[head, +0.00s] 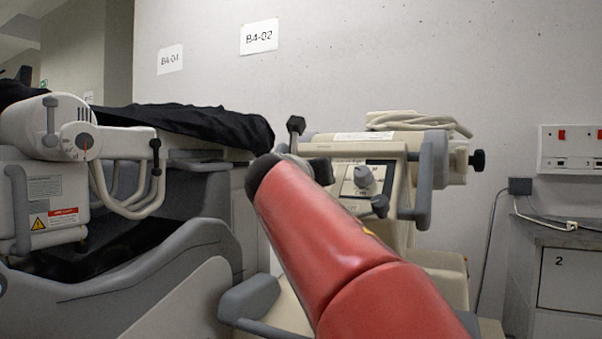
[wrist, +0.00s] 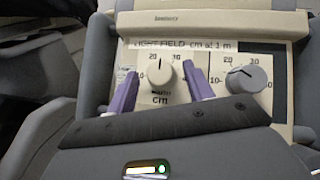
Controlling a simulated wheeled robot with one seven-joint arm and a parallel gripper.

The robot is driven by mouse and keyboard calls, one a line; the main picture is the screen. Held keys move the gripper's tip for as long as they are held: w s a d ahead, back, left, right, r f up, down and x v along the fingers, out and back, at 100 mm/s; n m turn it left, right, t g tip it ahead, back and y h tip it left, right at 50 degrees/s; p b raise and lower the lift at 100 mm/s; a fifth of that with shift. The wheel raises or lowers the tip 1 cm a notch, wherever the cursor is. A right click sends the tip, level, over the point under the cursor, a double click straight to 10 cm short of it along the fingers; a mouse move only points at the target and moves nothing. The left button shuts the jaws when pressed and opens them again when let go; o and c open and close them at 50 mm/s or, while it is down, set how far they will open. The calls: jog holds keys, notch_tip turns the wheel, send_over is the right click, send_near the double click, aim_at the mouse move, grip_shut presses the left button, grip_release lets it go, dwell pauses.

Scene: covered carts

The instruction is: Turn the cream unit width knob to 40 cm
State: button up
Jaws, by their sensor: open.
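The cream unit (head: 405,205) stands in the middle of the head view, with a control panel on its front. A grey knob (wrist: 246,79) sits to the right, pointer to the upper left. In the head view the knob (head: 363,176) shows beside my red arm.
Grey handle bars (head: 425,185) flank the panel. A coiled cable (head: 420,123) lies on top of the unit. A grey cabinet (head: 565,265) is at the right.

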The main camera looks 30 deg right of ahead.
jog(key=c, duration=1)
